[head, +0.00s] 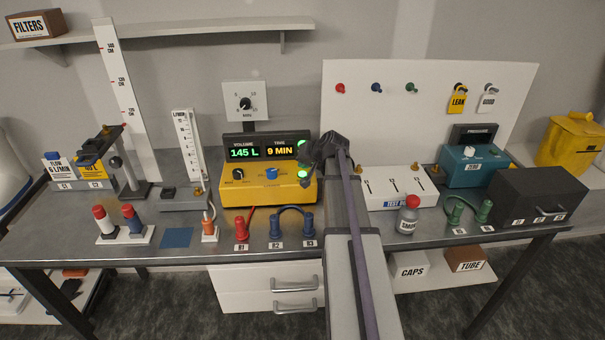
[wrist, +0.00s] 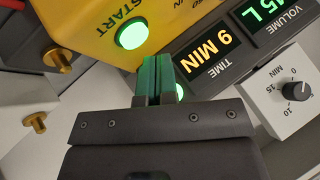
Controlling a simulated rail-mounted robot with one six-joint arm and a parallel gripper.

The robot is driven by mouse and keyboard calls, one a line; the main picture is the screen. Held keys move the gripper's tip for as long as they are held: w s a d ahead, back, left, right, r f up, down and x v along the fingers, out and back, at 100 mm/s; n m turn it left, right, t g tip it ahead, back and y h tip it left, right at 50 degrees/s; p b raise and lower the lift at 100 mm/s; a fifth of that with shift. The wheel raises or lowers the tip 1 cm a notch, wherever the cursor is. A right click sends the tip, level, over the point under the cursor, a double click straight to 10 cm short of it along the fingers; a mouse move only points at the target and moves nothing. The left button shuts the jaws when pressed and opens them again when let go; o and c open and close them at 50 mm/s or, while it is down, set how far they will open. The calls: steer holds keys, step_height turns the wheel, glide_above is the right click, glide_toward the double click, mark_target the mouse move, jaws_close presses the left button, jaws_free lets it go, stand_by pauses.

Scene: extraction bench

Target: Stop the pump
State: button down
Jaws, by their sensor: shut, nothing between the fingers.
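The yellow pump (head: 262,194) stands at the middle of the bench. Its display (head: 259,152) reads 145 L and 9 MIN; the time also shows in the wrist view (wrist: 203,50). A green-lit button labelled START (wrist: 131,35) is on its face, beside my fingertips. My gripper (wrist: 158,66) is shut and empty, with its green-tinted fingertips over the pump's edge by the display. In the head view my gripper (head: 305,154) is at the pump's right end. Another green light (wrist: 180,92) is partly hidden behind the fingers. I see no STOP label; whether the fingertips touch anything is unclear.
A dial box (head: 245,101) stands behind the pump. Red and blue connectors (head: 241,228) stand before it. Right of my arm are a white block with brass fittings (head: 390,187), a red-capped bottle (head: 408,214) and a teal pressure unit (head: 468,168).

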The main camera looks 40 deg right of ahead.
mark_target(304, 173)
steer(key=shift+f+b, duration=0.4)
steer(key=shift+f+b, duration=0.45)
stand_by(0.6)
steer(key=shift+r+p, duration=0.85)
steer(key=shift+r, duration=0.05)
step_height(304, 173, up, 5)
steer(key=p, duration=0.5)
steer(key=shift+r, duration=0.1)
